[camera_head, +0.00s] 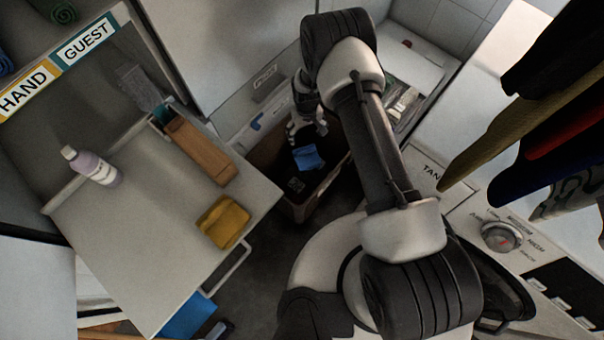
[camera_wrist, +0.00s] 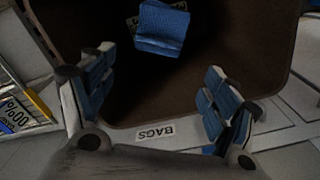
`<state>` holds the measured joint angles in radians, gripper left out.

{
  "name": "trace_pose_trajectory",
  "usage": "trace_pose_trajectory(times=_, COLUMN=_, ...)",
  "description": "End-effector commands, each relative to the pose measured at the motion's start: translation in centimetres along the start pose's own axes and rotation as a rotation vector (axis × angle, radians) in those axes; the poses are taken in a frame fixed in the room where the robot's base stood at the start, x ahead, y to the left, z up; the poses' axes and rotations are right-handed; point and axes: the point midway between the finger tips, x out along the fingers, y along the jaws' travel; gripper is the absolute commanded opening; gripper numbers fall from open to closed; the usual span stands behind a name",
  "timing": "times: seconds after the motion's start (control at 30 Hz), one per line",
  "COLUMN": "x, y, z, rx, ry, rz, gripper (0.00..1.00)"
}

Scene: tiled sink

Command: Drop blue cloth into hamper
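The blue cloth (camera_head: 308,158) shows as a small bright piece over the dark inside of the hamper. In the wrist view the cloth (camera_wrist: 161,28) lies beyond my fingertips, between the hamper's walls and apart from both fingers. I cannot tell if it is in the air or resting on something. The brown hamper (camera_head: 301,211) stands on the floor, and its rim (camera_wrist: 284,40) frames the opening in the wrist view. My gripper (camera_head: 306,132) is over the hamper. In the wrist view my gripper (camera_wrist: 157,88) is open and empty, its blue-padded fingers wide apart.
A counter at the left holds a folded yellow cloth (camera_head: 223,221), a brown box (camera_head: 199,146) and a white bottle (camera_head: 91,166). Hanging cloths (camera_head: 540,110) and a machine with a dial (camera_head: 501,237) are at the right.

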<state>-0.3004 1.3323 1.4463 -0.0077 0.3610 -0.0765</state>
Motion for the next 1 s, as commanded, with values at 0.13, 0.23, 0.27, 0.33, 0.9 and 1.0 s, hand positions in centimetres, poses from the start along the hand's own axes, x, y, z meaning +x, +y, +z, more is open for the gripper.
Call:
trace_pose_trajectory(times=0.13, x=0.0, y=0.0, z=0.0, rx=0.000, ry=0.000, rz=0.000, gripper=0.92)
trace_pose_trajectory(times=0.23, x=0.0, y=0.0, z=0.0, rx=0.000, ry=0.000, rz=0.000, gripper=0.92)
trace_pose_trajectory(times=0.27, x=0.0, y=0.0, z=0.0, rx=0.000, ry=0.000, rz=0.000, gripper=0.92)
trace_pose_trajectory(times=0.33, x=0.0, y=0.0, z=0.0, rx=0.000, ry=0.000, rz=0.000, gripper=0.92)
trace_pose_trajectory(times=0.9, x=-7.2, y=0.0, z=-0.1, rx=0.000, ry=0.004, rz=0.000, gripper=0.92)
trace_pose_trajectory(times=1.0, x=-9.2, y=0.0, z=-0.1, rx=0.000, ry=0.003, rz=0.000, gripper=0.92)
